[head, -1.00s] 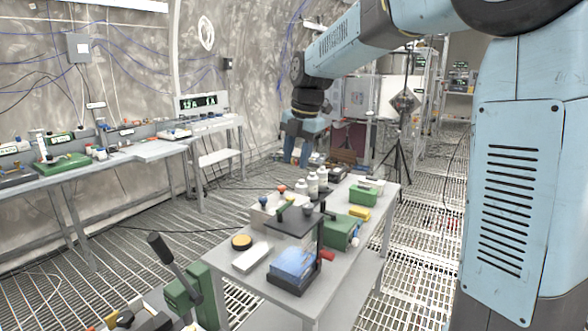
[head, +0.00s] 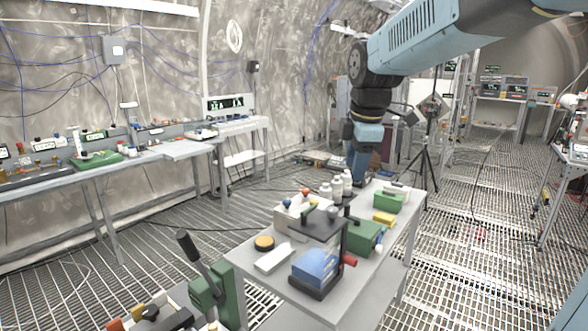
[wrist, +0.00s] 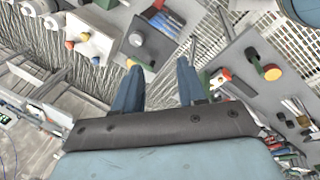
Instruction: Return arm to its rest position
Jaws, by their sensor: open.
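My arm reaches in from the upper right of the head view, light blue with black joints. My gripper (head: 360,170) hangs from it, pointing down behind the far part of the small grey table (head: 250,262). In the wrist view its two blue fingers (wrist: 158,75) are spread apart with nothing between them. In the head view its fingertips are partly hidden by or blurred against the clutter. Below the fingers in the wrist view lie a white box with coloured knobs (wrist: 92,42) and a dark stand (wrist: 150,42).
The small table carries white bottles (head: 337,188), a green box (head: 362,236), a blue block (head: 314,266) and a yellow block (head: 384,218). A long workbench (head: 60,178) runs along the left wall. A tripod (head: 427,160) stands behind. Grated floor (head: 470,235) is open at right.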

